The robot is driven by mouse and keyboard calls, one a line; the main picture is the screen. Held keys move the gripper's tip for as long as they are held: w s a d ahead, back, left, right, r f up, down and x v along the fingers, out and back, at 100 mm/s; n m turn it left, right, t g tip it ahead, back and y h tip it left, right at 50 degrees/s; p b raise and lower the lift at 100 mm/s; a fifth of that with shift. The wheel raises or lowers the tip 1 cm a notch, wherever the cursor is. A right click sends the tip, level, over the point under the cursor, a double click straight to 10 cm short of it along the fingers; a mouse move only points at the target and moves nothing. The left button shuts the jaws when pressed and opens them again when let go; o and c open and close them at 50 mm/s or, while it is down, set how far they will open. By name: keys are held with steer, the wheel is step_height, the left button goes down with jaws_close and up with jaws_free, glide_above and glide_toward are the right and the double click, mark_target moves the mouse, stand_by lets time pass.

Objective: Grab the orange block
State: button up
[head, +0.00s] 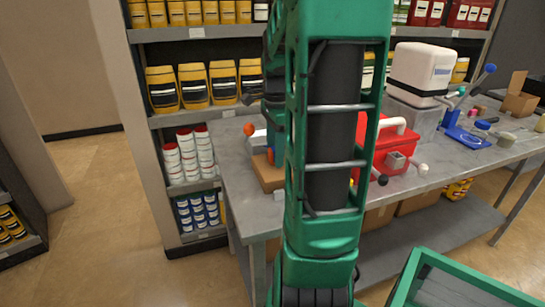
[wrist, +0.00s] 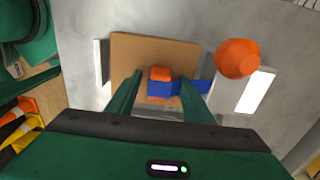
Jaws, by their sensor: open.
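The orange block (wrist: 160,74) shows in the wrist view, above a brown board (wrist: 132,48). A blue piece (wrist: 192,87) lies against its near side and reaches to the right. My gripper (wrist: 160,82) is open, its two green fingers on either side of the block in the picture. I cannot tell how far the fingertips are above it. In the head view, a small orange patch, likely the block (head: 271,155), shows beside my green arm, above the brown board (head: 268,176). My gripper is mostly hidden there.
An orange knob (wrist: 237,58) stands close right of the board, with white metal pieces at both sides. The grey workbench (head: 235,190) also holds a red case (head: 396,150) and a white-lidded container (head: 420,70). Shelves of bottles stand behind.

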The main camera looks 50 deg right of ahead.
steer(key=shift+f, duration=0.3)
steer(key=c, duration=1.1)
steer(key=shift+c, duration=0.2)
steer(key=shift+r, duration=0.1)
